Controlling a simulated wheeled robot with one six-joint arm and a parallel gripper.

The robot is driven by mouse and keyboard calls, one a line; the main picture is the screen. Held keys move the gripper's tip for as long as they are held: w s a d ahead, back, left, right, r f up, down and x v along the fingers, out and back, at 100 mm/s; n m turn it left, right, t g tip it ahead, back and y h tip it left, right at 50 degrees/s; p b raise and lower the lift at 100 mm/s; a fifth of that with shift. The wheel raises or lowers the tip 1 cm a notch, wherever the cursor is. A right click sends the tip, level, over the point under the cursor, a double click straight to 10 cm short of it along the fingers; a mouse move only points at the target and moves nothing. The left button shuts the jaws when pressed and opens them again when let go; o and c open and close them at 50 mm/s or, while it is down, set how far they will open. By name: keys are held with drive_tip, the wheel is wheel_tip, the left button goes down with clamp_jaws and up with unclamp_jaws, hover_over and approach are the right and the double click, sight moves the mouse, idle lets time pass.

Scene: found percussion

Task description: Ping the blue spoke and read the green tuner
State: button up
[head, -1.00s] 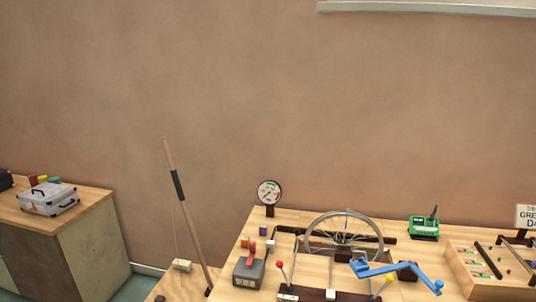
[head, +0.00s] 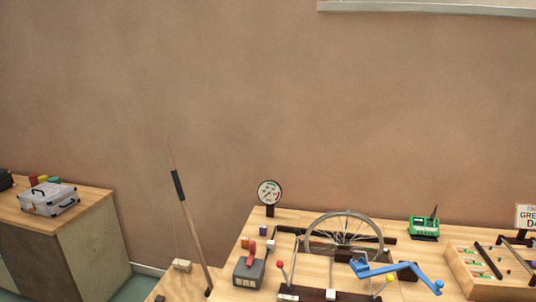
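A spoked wheel (head: 313,228) stands upright in a dark frame on the wooden bench. Its spokes are thin, and I cannot pick out a blue one. The green tuner (head: 424,229) sits on the bench to the right of the wheel, with a dark upright piece on top. Its reading is too small to make out. My gripper is not in this view.
A round dial gauge (head: 269,193) stands behind a grey box with a red lever (head: 249,272). A pole (head: 191,228) leans at the bench's left. A parts tray (head: 462,278) and a sign (head: 526,216) are at right. A silver case (head: 49,199) rests on a separate cabinet.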

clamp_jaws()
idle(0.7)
